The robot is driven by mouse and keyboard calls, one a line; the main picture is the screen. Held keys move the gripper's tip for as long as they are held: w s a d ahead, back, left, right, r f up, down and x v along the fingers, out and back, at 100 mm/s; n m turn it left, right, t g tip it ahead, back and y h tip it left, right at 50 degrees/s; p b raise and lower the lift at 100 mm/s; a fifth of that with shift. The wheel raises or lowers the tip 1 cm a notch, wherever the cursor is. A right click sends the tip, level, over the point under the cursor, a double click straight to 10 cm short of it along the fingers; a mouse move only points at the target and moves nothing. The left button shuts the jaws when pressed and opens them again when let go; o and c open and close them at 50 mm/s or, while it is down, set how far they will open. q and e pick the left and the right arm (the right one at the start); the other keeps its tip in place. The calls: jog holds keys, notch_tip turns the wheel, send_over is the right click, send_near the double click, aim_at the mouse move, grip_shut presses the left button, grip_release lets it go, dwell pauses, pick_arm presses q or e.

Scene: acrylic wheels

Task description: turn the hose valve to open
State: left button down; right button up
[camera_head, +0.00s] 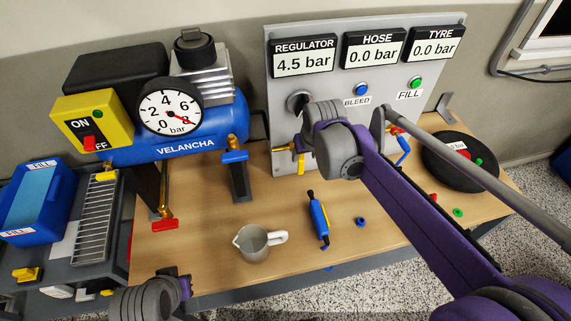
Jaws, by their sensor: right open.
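Several valves show, and I cannot tell for certain which is the hose valve. A brass valve with a blue lever (235,156) stands at the right end of the blue compressor. A yellow and blue fitting (299,148) is at the foot of the grey panel, partly behind my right wrist. Another blue lever (404,143) shows right of my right arm. My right gripper (311,138) is open at the panel's front, close to the yellow fitting; its fingers are mostly hidden by the wrist, and contact cannot be told. My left gripper (182,284) is low at the bottom left, jaws unclear.
The grey panel (280,75) reads regulator 4.5 bar, hose 0.0 and tyre 0.0. A black wheel (440,165) is at the right. A blue bin (38,205) is left.

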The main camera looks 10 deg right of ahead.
aim_at(302, 164)
jog(key=x, duration=1)
jog(key=shift+d+f+b, duration=0.1)
jog(key=shift+b, duration=0.3)
jog(key=shift+c, duration=0.3)
grip_shut()
dwell(0.6)
